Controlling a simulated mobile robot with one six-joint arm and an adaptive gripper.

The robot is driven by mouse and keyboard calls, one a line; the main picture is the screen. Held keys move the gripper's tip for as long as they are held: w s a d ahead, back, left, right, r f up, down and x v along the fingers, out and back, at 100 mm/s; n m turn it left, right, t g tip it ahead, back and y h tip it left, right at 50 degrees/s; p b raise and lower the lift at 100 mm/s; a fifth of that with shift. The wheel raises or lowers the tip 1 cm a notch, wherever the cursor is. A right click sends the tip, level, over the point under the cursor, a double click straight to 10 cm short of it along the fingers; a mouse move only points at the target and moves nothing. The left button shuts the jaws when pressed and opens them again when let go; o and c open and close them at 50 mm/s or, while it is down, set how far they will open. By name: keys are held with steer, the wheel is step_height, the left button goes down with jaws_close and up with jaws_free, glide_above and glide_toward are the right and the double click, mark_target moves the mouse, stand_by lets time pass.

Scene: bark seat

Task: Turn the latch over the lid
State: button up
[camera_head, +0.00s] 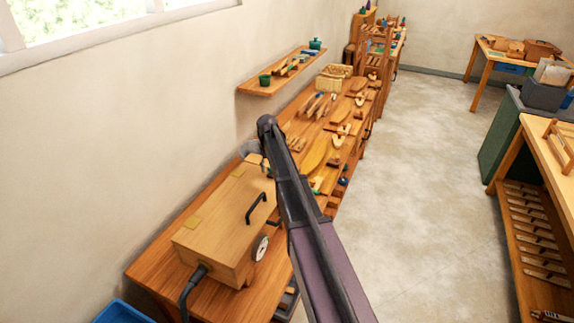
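A long wooden box (222,228) stands on the workbench along the left wall. Its flat lid (212,212) looks shut and has a black bar handle (257,208). A round white dial (260,248) is on the box's front side. I cannot make out a latch; my arm covers part of the box's far right end. My arm rises from the bottom and bends above the box's far end. My gripper's fingers are hidden behind the arm, so their state does not show.
A black hose (191,285) joins the box's near end. Wooden pieces and tools crowd the workbench (150,268) beyond the box, below a wall shelf (262,88). A blue bin (122,312) is at bottom left. The floor (430,170) at right is clear, up to another bench (548,150).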

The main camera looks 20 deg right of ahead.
stand_by(0.3)
step_height(320, 180, up, 9)
steer(key=p, duration=0.9)
steer(key=shift+a+f, duration=0.1)
stand_by(0.5)
